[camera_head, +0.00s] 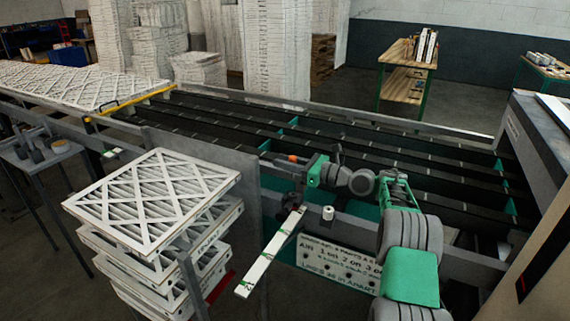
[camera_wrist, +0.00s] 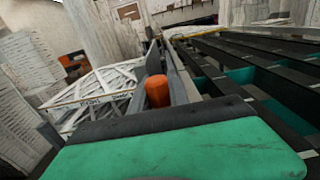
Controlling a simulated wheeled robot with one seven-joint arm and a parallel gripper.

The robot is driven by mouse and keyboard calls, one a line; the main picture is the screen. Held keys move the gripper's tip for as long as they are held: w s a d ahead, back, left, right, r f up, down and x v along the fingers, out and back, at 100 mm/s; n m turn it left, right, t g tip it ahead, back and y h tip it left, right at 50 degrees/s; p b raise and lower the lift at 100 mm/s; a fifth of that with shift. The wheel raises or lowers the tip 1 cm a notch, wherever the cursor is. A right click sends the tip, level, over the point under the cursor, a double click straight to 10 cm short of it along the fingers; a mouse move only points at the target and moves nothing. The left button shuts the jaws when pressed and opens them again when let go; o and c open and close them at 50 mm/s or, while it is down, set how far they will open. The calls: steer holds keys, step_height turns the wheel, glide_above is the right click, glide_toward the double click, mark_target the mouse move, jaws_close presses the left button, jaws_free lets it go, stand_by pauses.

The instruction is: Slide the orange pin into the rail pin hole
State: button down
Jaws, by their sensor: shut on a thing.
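The orange pin (camera_head: 293,158) is small in the head view, at the left end of my gripper (camera_head: 308,168), above the conveyor's near side rail. In the wrist view the orange pin (camera_wrist: 158,92) stands out beyond a large green and black part of my gripper. My gripper is shut on the pin; its fingertips are partly hidden. The near rail (camera_head: 350,228) runs below my gripper. A panel with lettering and a row of dark holes (camera_head: 338,262) hangs below that rail. I cannot tell which hole is the rail pin hole, and the pin appears outside any hole.
A stack of white framed filters (camera_head: 150,205) stands left of my gripper, beside a grey upright plate (camera_head: 205,150). A white bar (camera_head: 268,252) slants down below my gripper. Dark conveyor lanes (camera_head: 400,150) lie behind. More filters (camera_head: 75,85) lie at the far left.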

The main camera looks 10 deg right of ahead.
steer(key=shift+r+p, duration=0.15)
steer(key=shift+p, duration=0.7)
step_height(320, 180, down, 6)
steer(key=shift+f+b, duration=0.1)
steer(key=shift+b, duration=1)
steer(key=shift+p, duration=0.65)
steer(key=shift+f+b, duration=0.75)
steer(key=shift+f, duration=0.65)
steer(key=shift+r, duration=0.15)
steer(key=shift+r+p, duration=0.75)
steer(key=shift+r, duration=0.05)
stand_by(1.3)
steer(key=shift+f, duration=0.15)
